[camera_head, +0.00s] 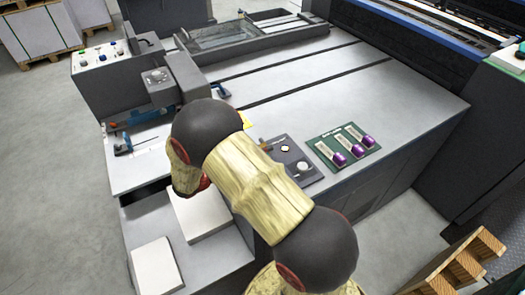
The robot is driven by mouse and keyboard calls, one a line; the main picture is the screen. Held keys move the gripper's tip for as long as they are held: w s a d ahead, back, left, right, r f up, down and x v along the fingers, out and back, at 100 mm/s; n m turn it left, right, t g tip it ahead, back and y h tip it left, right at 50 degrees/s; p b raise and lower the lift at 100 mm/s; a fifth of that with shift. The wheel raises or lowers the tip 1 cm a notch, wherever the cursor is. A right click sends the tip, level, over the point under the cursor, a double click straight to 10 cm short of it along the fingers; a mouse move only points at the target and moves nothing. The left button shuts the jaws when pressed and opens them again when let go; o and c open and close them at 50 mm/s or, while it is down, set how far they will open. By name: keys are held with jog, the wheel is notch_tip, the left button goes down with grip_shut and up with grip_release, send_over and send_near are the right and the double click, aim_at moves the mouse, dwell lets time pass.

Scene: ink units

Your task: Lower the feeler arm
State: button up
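No part is clearly recognisable as the feeler arm. A grey upright head with a jutting arm (184,76) stands at the left of the machine table. A small blue-handled clamp-like part (124,147) sits on the ledge below it, and another small blue part (222,91) lies on the table beside it. A dark plate (310,178) with a round pale disc (303,167) and a short brass-coloured piece (268,145) lies near the front edge, partly behind my arm. My arm crosses the lower middle of the picture. My gripper is not visible.
A green panel (325,141) with several purple-ended pieces lies right of the dark plate. A control box (100,59) with buttons stands far left. White stacks (157,267) rest on the lower shelf. A wooden pallet (462,268) is at lower right. The grey table middle (325,90) is clear.

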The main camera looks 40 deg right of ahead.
jog(key=shift+f+b+v, duration=0.15)
jog(key=shift+b+v, duration=0.1)
jog(key=shift+v, duration=0.9)
jog(key=shift+f+b+v, duration=0.1)
jog(key=shift+b+v, duration=0.1)
jog(key=shift+v, duration=0.95)
jog(key=shift+r+b+v, duration=0.15)
jog(key=shift+b+v, duration=0.1)
jog(key=shift+v, duration=0.85)
jog(key=shift+r+b+v, duration=0.2)
jog(key=shift+v, duration=0.95)
jog(key=shift+a, duration=0.1)
jog(key=shift+w+a, duration=0.1)
jog(key=shift+a, duration=0.2)
jog(key=v, duration=1.1)
jog(key=shift+a, duration=0.1)
